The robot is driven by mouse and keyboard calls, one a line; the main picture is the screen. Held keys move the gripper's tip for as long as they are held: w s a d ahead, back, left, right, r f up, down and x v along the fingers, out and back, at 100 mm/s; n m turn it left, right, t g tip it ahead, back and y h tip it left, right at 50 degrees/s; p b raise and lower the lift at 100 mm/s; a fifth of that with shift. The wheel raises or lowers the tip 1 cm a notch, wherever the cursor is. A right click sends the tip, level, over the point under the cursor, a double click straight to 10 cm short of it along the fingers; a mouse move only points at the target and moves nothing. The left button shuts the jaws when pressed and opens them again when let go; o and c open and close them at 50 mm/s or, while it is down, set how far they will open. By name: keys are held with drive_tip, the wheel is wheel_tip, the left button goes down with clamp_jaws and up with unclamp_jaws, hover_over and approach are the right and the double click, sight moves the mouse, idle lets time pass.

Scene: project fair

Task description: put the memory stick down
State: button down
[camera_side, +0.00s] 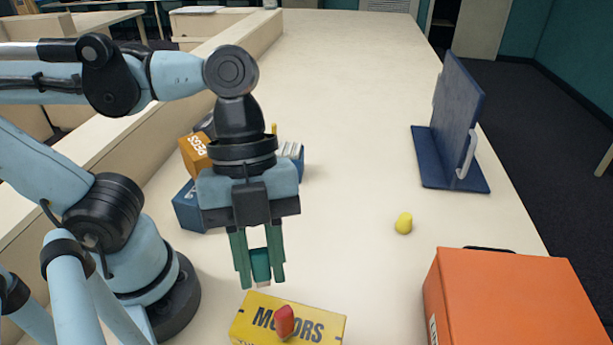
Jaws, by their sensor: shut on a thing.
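My gripper (260,278) points down near the front of the table, with its green fingers shut on the memory stick. The memory stick (261,265) is a small dark teal piece with a pale pinkish lower end, held upright between the fingertips. Its upper part and sides are partly hidden by the fingers. In the picture it shows just above the back edge of a yellow box marked MOTORS (325,328). I cannot tell how high the stick is above the table or whether it is over the box.
A red piece (285,322) shows on the yellow box. An orange case (510,300) stands at the front right. A small yellow object (404,223) and a navy upright stand (455,120) are on the right. Orange (194,154) and blue (187,210) boxes sit behind my gripper.

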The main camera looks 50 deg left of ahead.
drive_tip(key=shift+f, duration=3)
drive_tip(key=shift+f, duration=0.1)
drive_tip(key=c, duration=0.9)
unclamp_jaws()
drive_tip(key=v, duration=1.2)
drive_tip(key=w+a+f+n+t+y, duration=0.2)
drive_tip(key=w+a+f+n+t, duration=0.2)
drive_tip(key=n, duration=0.7)
drive_tip(key=w+a+f+n+t+y, duration=0.2)
drive_tip(key=w+a+n+t, duration=0.3)
drive_tip(key=w+a+n, duration=0.3)
drive_tip(key=shift+w+a+f+n, duration=0.25)
drive_tip(key=shift+w+f+n, duration=0.7)
drive_tip(key=shift+n, duration=0.85)
